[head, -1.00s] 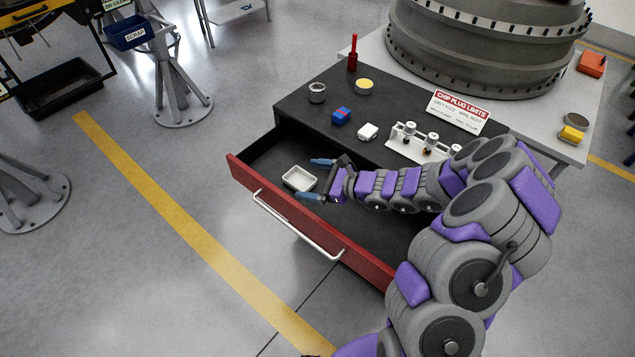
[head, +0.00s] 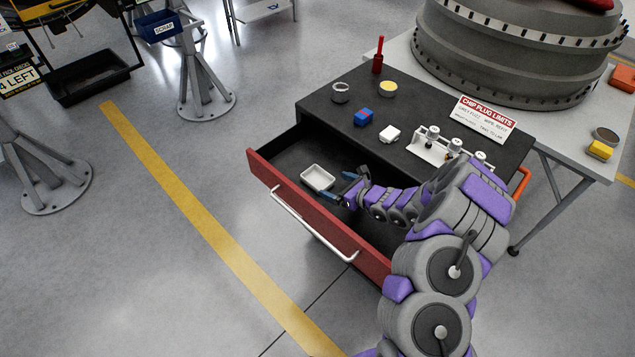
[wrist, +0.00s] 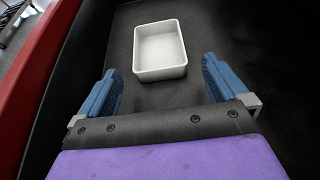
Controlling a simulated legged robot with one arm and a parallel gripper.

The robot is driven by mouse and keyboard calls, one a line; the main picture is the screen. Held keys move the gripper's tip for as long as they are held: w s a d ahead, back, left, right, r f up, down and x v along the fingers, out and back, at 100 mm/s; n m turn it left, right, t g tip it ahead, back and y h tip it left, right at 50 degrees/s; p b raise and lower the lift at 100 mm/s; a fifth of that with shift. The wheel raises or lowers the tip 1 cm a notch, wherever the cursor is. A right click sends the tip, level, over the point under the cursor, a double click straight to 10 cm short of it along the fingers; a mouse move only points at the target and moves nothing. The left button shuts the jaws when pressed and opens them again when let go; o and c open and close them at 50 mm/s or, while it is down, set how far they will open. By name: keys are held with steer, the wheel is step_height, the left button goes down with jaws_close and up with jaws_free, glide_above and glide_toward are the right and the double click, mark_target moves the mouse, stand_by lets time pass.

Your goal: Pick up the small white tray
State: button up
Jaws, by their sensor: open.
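The small white tray (head: 317,178) lies in the open drawer, near its front left part, and looks empty. In the wrist view the tray (wrist: 160,50) is ahead of my gripper, roughly centred between the lines of the two fingers. My gripper (head: 338,186) is open and empty, inside the drawer just right of the tray. In the wrist view the blue fingertips of my gripper (wrist: 162,80) are apart, one on each side, and their tips stop near the tray's near edge. I see no contact with the tray.
The drawer's red front (head: 312,215) has a white handle (head: 305,225). On the black top above stand a blue and red block (head: 363,117), a white block (head: 390,134), a yellow-topped tin (head: 387,89) and a white rack (head: 430,149). The drawer floor around the tray is bare.

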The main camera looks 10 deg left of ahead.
mark_target(311, 177)
steer(key=shift+x, duration=0.95)
steer(key=b+x, duration=0.1)
steer(key=x, duration=0.3)
steer(key=shift+a+f, duration=0.1)
steer(key=shift+f, duration=0.2)
steer(key=shift+w+a, duration=0.2)
steer(key=shift+a, duration=0.2)
steer(key=shift+d, duration=0.1)
steer(key=c, duration=0.9)
steer(key=shift+c, duration=0.2)
